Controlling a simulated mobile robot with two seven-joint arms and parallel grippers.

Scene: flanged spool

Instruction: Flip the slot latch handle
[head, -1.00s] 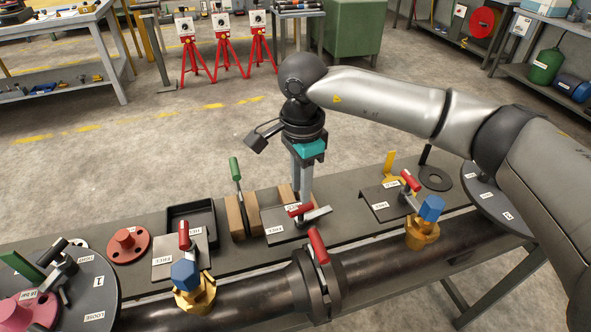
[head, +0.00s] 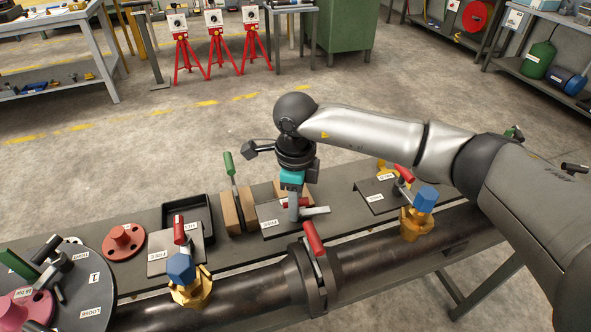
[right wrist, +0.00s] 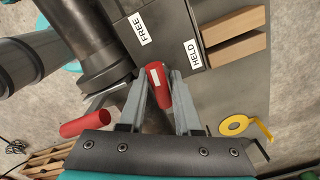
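The red latch handle (head: 304,203) stands on a dark plate (head: 270,215) on the bench, beside a bright metal bar (head: 314,211). My right gripper (head: 293,217) points straight down at it, low over the plate. In the right wrist view the red handle (right wrist: 158,82) lies between the two grey fingers (right wrist: 160,75), one on each side. The fingers look open around it; I cannot tell whether they touch it. In that view the plate bears FREE and HELD labels. My left gripper is not in view.
A dark pipe (head: 250,292) runs along the front, with a red clamp lever (head: 313,237) close in front of my right gripper. A green-handled tool (head: 229,164) stands near wooden blocks (head: 232,212) on the left. Similar red-handled plates stand left (head: 162,262) and right (head: 376,203).

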